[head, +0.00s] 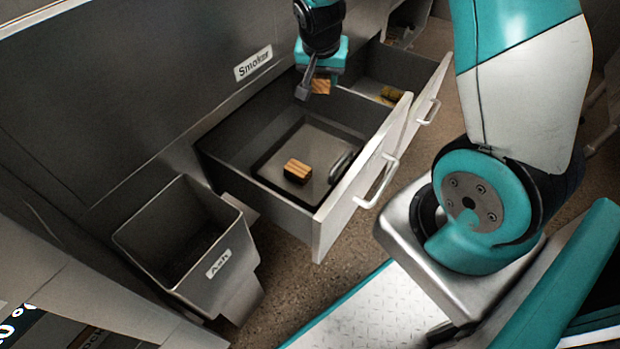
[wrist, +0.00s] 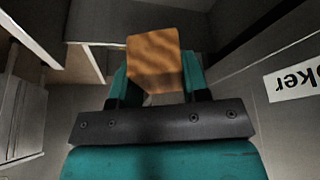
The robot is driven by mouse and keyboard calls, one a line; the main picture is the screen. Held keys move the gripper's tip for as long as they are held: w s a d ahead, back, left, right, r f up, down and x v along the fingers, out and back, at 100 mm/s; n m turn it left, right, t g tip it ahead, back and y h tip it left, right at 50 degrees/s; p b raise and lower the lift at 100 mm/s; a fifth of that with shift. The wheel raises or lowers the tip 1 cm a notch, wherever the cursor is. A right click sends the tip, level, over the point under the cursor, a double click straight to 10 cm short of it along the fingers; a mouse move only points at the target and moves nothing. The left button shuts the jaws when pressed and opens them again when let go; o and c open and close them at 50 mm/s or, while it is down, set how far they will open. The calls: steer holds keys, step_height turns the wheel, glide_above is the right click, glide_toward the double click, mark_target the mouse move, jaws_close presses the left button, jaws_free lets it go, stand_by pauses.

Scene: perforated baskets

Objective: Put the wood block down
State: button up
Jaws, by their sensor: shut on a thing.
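My gripper (wrist: 155,80) is shut on a wood block (wrist: 154,62), an orange-brown piece with darker grain. In the head view the held block (head: 321,86) shows just under my gripper (head: 318,75), above the far end of the open drawer labelled Smoker. Another striped wood block (head: 297,170) lies on the dark tray (head: 312,146) inside that drawer (head: 228,160). The lower tips of my fingers are partly hidden behind the block and the wrist in the head view.
A dark round-edged item (head: 342,166) lies on the tray near the drawer front. A second open drawer (head: 372,98) behind holds a yellowish-brown piece (head: 391,95). An open bin labelled Ash (head: 150,215) stands at the left. The drawer fronts (head: 365,180) stick out with handles.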

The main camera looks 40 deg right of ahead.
mark_target(321, 146)
steer(key=shift+d+f+b, duration=0.15)
steer(key=shift+f+b, duration=0.3)
steer(key=shift+f, duration=0.35)
step_height(321, 146, down, 19)
steer(key=b, duration=0.7)
steer(key=shift+f, duration=0.1)
steer(key=shift+f+b, duration=0.15)
steer(key=shift+b, duration=0.15)
steer(key=o, duration=0.9)
steer(key=shift+o, duration=0.2)
